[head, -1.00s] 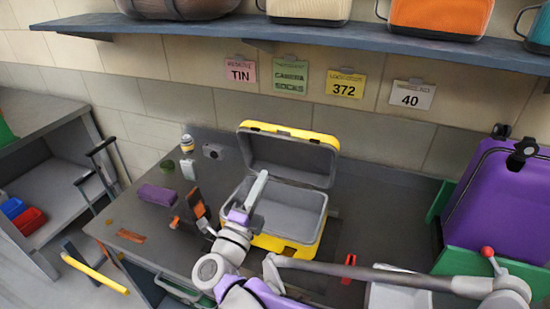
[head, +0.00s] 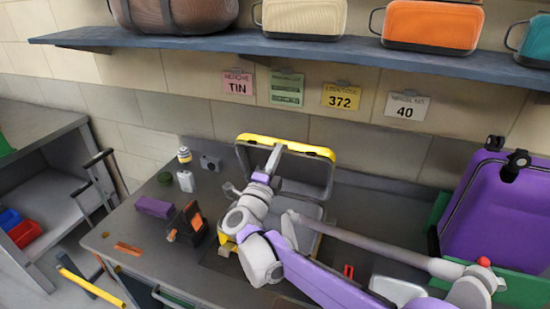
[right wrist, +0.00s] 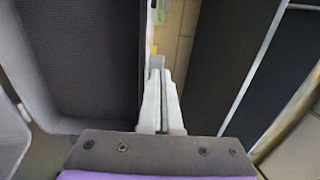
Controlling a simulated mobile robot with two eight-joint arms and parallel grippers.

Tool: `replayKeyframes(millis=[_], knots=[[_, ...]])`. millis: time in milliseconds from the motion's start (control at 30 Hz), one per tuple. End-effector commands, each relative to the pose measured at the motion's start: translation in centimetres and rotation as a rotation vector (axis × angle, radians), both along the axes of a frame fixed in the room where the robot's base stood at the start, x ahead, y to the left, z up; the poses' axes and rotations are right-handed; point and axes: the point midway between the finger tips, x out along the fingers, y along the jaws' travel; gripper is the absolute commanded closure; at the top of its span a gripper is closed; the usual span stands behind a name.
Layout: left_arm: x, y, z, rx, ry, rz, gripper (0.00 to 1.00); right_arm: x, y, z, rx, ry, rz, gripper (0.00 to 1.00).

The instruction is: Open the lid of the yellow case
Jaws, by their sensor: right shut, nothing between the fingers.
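The yellow case stands on the grey bench with its lid (head: 315,152) open, standing up at the back. The lid has a yellow rim and a dark grey inside. The case's base (head: 310,214) is light grey inside and largely hidden by my right arm. My right gripper (head: 276,150) is shut and empty, in front of the lid's inner face near its upper edge; I cannot tell whether it touches. The right wrist view shows the closed fingers (right wrist: 160,95) between dark textured panels. My left gripper is not in view.
A purple block (head: 154,207), an orange-and-black tool holder (head: 187,223) and small items lie left of the case. A purple suitcase (head: 490,210) stands at right. A shelf (head: 330,48) with cases hangs above. The bench's front left is mostly clear.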

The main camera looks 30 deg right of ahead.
Motion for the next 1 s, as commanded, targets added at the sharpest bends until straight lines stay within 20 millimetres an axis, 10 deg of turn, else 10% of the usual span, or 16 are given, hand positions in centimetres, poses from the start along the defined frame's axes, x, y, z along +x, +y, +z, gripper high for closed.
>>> replayKeyframes(millis=[467, 1000], knots=[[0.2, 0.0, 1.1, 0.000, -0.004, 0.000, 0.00, 0.8, -0.9, 0.7, 0.040, 0.034, 0.000, 1.00], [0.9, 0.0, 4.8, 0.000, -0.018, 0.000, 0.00, 5.8, -6.9, 1.7, 0.305, 0.259, 0.000, 1.00]])
